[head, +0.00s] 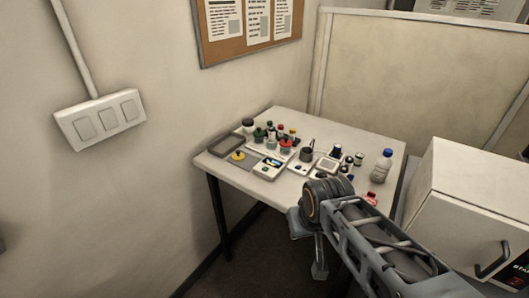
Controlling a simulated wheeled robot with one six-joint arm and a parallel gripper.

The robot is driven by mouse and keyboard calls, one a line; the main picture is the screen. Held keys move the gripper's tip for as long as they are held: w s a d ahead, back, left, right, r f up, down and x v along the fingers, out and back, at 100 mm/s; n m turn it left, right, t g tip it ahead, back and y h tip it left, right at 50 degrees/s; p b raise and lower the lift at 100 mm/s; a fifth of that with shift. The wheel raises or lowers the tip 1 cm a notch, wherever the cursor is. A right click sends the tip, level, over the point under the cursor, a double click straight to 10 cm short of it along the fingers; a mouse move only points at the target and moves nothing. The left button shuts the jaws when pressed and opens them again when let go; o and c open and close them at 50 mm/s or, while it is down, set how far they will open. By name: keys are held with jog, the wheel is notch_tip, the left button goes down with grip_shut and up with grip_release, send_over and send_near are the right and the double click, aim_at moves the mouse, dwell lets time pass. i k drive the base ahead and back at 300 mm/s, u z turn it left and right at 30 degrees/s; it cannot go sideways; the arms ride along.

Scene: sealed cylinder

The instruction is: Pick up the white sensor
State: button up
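The table (250,185) against the wall holds several small things. Two small whitish devices could be the white sensor: one with a dark display (268,168), near the table's front edge, and a squarish one (328,163) to its right. They are too small in the head view to tell which it is. My gripper (309,258) points down in front of the table, apart from both devices and below the tabletop in the picture. Its fingers are partly hidden by my arm, and nothing shows held in it.
Several colored-capped bottles and a grey tray (227,145) crowd the table's left half. A white bottle with a blue cap (382,166) stands at the right. A red item (371,198) lies near my arm. A white cabinet (465,195) stands right of the table.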

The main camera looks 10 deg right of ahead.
aim_at(272, 130)
jog(key=u, duration=1.9)
jog(key=i, duration=1.25)
jog(key=z, duration=2.9)
